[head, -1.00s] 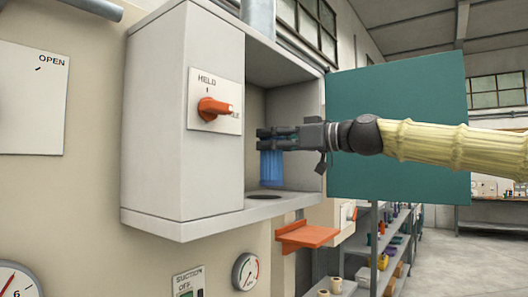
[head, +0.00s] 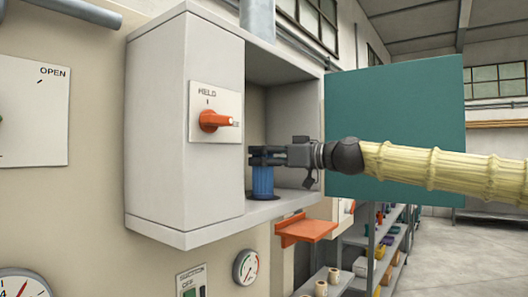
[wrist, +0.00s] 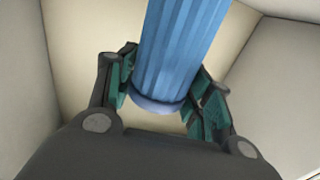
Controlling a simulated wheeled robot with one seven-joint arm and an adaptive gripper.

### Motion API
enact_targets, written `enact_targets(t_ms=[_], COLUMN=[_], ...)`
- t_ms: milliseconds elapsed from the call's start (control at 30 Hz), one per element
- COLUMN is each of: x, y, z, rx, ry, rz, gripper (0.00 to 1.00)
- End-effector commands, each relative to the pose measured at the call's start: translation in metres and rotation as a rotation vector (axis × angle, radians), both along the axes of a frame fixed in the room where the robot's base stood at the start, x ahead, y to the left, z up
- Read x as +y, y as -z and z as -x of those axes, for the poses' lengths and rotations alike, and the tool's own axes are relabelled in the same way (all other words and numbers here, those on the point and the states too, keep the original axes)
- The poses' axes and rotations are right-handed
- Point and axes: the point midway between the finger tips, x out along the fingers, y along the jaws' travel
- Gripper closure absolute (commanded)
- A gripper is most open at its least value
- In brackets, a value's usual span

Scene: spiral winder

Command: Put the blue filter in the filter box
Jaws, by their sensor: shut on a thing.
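The blue filter (head: 262,181) is a ribbed upright cylinder inside the open filter box (head: 183,219). It also shows in the wrist view (wrist: 177,48), between the green-padded fingers. My gripper (head: 266,157) reaches into the box from the right and is shut on the upper part of the filter. The filter's lower end is at the box floor, where the dark round hole was seen; the filter now covers most of that hole. I cannot tell whether it is seated in it.
The green door (head: 395,130) of the box stands open on the right, behind my arm. An orange shelf (head: 306,229) juts out below the box. An orange HELD knob (head: 214,121) is on the box front. Shelving with coloured items (head: 378,260) stands behind.

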Motion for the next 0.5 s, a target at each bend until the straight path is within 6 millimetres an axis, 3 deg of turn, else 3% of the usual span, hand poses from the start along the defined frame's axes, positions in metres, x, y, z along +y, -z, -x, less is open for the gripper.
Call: enact_targets(t_ms=[400,433,500], x=[0.0002,0.0002,0.0001], y=[0.0038,0.0031,0.0028], z=[0.0007,0.0007,0.0005], rx=[-0.002,-0.001,-0.001], ry=[0.0,0.0,0.0], rz=[-0.001,0.0,0.0], gripper=[0.81,0.46,0.33])
